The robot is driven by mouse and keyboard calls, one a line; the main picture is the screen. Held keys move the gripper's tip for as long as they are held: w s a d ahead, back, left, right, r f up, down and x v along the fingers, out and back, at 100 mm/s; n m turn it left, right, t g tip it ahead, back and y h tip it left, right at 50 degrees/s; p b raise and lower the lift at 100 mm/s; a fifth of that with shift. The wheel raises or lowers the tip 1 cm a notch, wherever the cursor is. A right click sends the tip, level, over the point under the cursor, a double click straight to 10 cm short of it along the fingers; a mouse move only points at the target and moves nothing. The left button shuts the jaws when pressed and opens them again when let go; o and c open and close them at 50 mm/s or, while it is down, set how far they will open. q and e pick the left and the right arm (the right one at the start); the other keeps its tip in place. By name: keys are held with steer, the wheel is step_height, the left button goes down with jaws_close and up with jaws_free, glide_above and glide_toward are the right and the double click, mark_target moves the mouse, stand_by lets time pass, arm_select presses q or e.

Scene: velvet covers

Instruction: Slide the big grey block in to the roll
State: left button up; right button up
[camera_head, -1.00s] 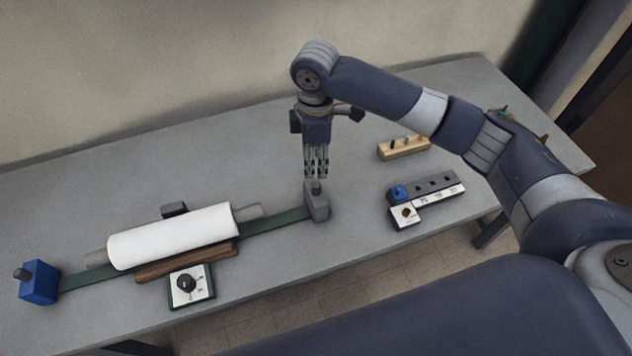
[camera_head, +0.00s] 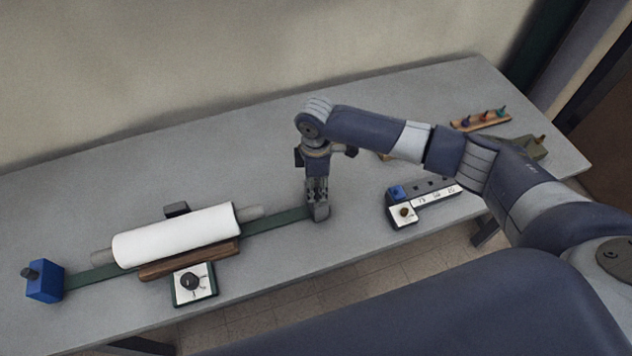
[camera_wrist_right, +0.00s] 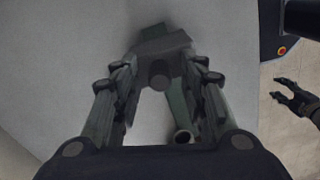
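The big grey block (camera_head: 319,211) sits at the right end of the green rail (camera_head: 277,219). The block (camera_wrist_right: 165,43) and its round knob (camera_wrist_right: 160,76) show in the right wrist view. My right gripper (camera_head: 317,198) points down at the block's top. In the right wrist view its fingers (camera_wrist_right: 160,88) are apart, with the knob between them; contact cannot be told. The white roll (camera_head: 175,236) lies left of the block, with grey spindle ends and a gap of bare rail between. My left gripper (camera_wrist_right: 290,101) shows small over the floor, fingers apart.
A blue block (camera_head: 44,282) with a dark knob stands at the rail's left end. A wooden bar (camera_head: 190,261) and a dial box (camera_head: 194,284) are in front of the roll. A grey box with labels (camera_head: 403,215) stands right of the gripper.

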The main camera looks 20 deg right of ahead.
steer(key=shift+c, duration=0.5)
jaws_close()
steer(key=a+p, duration=0.1)
steer(key=a, duration=1.1)
steer(key=shift+s+a, duration=0.2)
steer(key=shift+o, duration=0.5)
jaws_free()
steer(key=shift+a, duration=0.15)
steer(key=shift+r, duration=0.1)
step_height(320, 180, up, 12)
